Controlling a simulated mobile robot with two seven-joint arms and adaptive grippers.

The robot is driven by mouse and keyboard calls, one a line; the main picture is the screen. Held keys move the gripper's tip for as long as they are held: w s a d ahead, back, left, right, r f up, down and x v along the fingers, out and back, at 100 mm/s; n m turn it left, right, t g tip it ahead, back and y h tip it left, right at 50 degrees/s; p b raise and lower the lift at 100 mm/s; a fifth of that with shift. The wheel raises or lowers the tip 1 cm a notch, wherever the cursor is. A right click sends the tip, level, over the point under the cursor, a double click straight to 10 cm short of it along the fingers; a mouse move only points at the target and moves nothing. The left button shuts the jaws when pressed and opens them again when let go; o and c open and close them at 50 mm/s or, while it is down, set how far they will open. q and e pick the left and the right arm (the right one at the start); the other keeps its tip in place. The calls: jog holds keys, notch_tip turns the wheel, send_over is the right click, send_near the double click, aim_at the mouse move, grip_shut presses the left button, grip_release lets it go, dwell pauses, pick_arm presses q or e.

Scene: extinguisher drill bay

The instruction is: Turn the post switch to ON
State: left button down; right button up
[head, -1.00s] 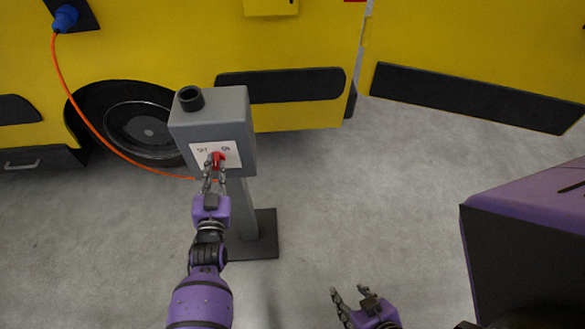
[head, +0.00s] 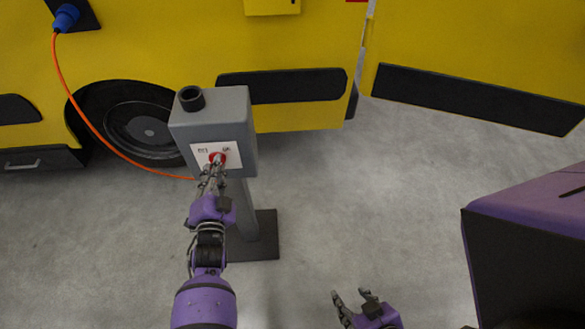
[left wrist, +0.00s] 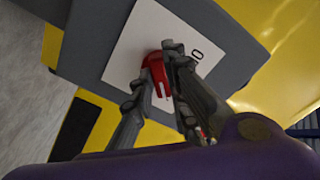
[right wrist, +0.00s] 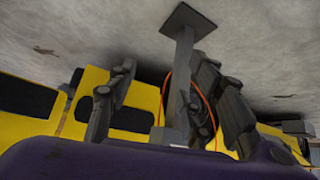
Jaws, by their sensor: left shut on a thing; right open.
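The post switch is a grey box (head: 215,118) on a grey post, with a white label plate (head: 204,149) and a red knob (head: 219,157) on its sloped face. In the left wrist view the red knob (left wrist: 157,72) sits between my fingers on the white plate (left wrist: 128,46). My left gripper (head: 213,166) is shut on the knob, rolled over to one side. The fingers hide part of the knob and lettering, so I cannot read its setting. My right gripper (head: 350,296) is open and empty, low in the head view, away from the post.
A yellow vehicle (head: 300,60) with a black wheel (head: 145,128) stands behind the post. An orange cable (head: 78,103) hangs from a blue plug (head: 66,17) and passes behind the box. The post stands on a dark base plate (head: 262,240). Grey floor to its right is clear.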

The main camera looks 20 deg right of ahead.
dwell(0.4)
pick_arm(q)
jog(key=c, duration=1.7)
grip_release()
jog(key=v, duration=1.2)
jog(key=shift+s, duration=0.1)
pick_arm(e)
jog(key=shift+w+a+r, duration=0.1)
jog(key=shift+w+r, duration=0.05)
jog(key=shift+w, duration=0.4)
jog(key=shift+w+a+r, duration=0.1)
jog(key=shift+w, duration=0.45)
jog(key=shift+s, duration=0.15)
